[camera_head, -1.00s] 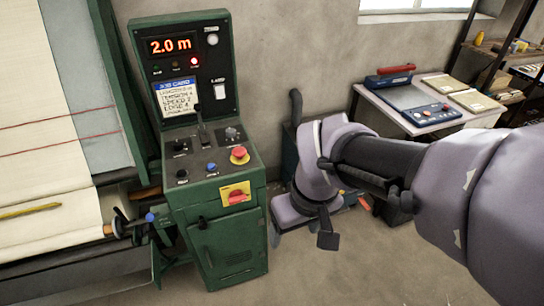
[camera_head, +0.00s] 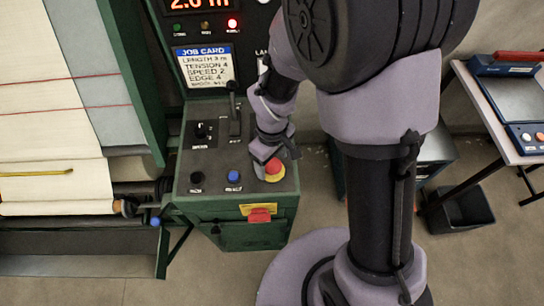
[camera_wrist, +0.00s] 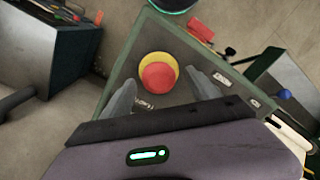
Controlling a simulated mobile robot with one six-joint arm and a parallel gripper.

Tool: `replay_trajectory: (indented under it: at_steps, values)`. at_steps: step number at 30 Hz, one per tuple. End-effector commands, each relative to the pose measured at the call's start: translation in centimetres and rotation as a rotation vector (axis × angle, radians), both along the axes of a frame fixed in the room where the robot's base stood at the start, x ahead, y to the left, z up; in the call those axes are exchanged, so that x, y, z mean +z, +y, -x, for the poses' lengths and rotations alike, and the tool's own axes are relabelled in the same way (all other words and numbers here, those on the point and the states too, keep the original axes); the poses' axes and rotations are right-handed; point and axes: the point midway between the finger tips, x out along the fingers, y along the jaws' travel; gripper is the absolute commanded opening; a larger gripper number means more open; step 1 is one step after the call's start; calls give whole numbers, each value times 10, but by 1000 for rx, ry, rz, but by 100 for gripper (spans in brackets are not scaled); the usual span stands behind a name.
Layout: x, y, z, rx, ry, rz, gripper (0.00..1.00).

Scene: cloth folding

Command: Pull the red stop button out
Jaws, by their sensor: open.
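The red stop button (camera_head: 273,168) sits on a yellow ring at the right front of the green machine's control panel (camera_head: 215,170). It also shows in the wrist view (camera_wrist: 158,76), with the yellow ring around its far side. My gripper (camera_head: 276,160) is over the panel at the button, and it partly hides the button in the head view. In the wrist view the fingers of my gripper (camera_wrist: 163,90) are apart, one on each side of the button. Whether they touch it cannot be told.
A black lever (camera_head: 234,105), a blue button (camera_head: 234,176) and a black knob (camera_head: 197,178) are on the same panel. A red switch on a yellow plate (camera_head: 260,214) is on the cabinet front. The display housing rises behind. A side table (camera_head: 500,125) stands at the right.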

Motion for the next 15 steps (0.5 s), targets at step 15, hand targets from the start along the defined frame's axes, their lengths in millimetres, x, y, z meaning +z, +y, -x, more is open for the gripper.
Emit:
replay_trajectory:
  at_steps: [15]
  values:
    - [-8, 0, 0, -1, 0, 0, 42]
